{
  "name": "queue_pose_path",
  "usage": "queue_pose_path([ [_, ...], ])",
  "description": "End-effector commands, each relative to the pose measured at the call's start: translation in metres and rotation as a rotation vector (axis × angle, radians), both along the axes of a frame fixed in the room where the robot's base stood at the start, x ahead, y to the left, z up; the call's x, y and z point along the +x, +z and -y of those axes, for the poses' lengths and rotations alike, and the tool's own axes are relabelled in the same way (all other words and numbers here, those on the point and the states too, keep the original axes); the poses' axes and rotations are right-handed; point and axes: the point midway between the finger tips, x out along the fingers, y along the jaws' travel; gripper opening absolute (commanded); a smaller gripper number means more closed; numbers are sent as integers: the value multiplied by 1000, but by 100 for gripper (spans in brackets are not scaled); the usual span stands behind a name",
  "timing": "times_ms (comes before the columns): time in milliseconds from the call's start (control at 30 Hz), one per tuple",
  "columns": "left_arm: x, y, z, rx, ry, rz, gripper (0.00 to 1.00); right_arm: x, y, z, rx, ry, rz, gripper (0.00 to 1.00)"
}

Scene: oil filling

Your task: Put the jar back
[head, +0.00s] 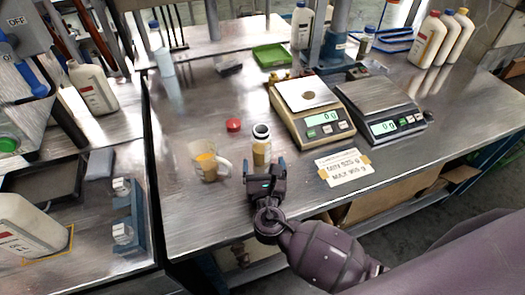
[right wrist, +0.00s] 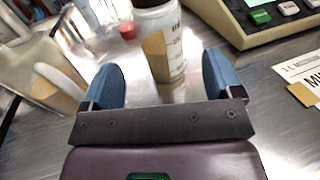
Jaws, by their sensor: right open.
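The right wrist view also shows the open gripper (right wrist: 166,82); whether a finger touches the jar cannot be told. My left gripper is not in view.
A beaker of yellow liquid (head: 207,163) stands just left of the jar. A red cap (head: 233,125) lies behind. Two scales (head: 322,126) (head: 385,126), both reading 0 g, stand to the right, with a paper label (head: 343,168) in front. A green tray (head: 271,55) lies farther back.

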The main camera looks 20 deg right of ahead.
Motion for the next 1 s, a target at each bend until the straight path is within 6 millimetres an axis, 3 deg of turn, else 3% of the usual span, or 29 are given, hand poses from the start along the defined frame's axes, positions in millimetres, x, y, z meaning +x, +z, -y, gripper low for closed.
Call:
queue_pose_path([
  [100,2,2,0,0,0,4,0,-20,0,-5,1,1,-2,85],
  [300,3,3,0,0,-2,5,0,-38,0,-10,1,0,-1,85],
  [1000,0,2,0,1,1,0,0,-42,0,-11,0,1,0,85],
])
